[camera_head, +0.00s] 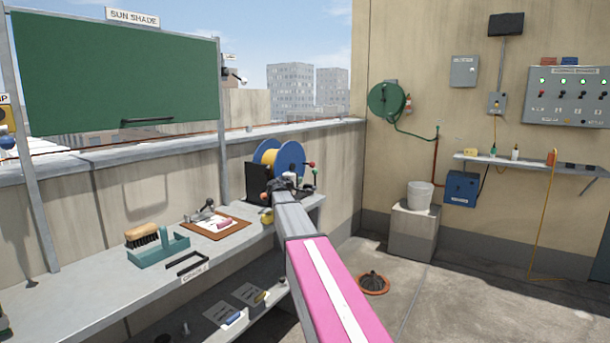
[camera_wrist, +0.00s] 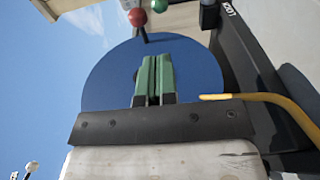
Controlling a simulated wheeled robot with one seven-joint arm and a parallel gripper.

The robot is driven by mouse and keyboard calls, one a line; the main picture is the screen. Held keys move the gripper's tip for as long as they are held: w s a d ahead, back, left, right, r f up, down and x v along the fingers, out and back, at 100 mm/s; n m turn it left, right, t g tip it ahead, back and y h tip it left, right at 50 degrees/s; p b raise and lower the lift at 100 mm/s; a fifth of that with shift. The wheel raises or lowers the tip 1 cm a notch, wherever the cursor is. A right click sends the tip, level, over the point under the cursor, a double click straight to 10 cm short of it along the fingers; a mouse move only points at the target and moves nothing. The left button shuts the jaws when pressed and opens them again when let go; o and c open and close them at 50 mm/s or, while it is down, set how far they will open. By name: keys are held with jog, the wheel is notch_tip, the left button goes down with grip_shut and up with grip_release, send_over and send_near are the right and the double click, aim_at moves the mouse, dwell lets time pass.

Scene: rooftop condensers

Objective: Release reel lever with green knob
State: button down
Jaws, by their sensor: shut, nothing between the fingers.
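The reel (camera_head: 290,158) has blue side discs and a yellow wound core. A green knob (camera_wrist: 159,5) shows at the top edge of the wrist view, right beside a red knob (camera_wrist: 138,17) on a dark stem. The red knob also shows right of the reel in the head view (camera_head: 311,164). My gripper (camera_wrist: 153,60) is shut and empty, its green fingers in front of the blue disc and short of both knobs. My arm partly hides the reel's base.
The grey bench (camera_head: 80,295) holds a teal caddy (camera_head: 160,249) with a brush, a clipboard (camera_head: 217,226) and a black handle. A yellow hose (camera_wrist: 265,99) runs right of my fingers in the wrist view. Open floor lies to the right.

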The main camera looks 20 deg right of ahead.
aim_at(314, 172)
dwell(0.3)
jog(key=x, duration=1.4)
jog(key=shift+a+f, duration=0.1)
jog(key=shift+w+d+r, duration=0.25)
jog(key=shift+w+d, duration=0.15)
jog(key=shift+d, duration=0.1)
jog(key=shift+s+a, duration=0.1)
jog(key=r+v, duration=0.1)
jog(key=v, duration=1.2)
jog(key=shift+s+a+r, duration=0.2)
jog(key=shift+s+r, duration=0.1)
jog(key=shift+r, duration=0.05)
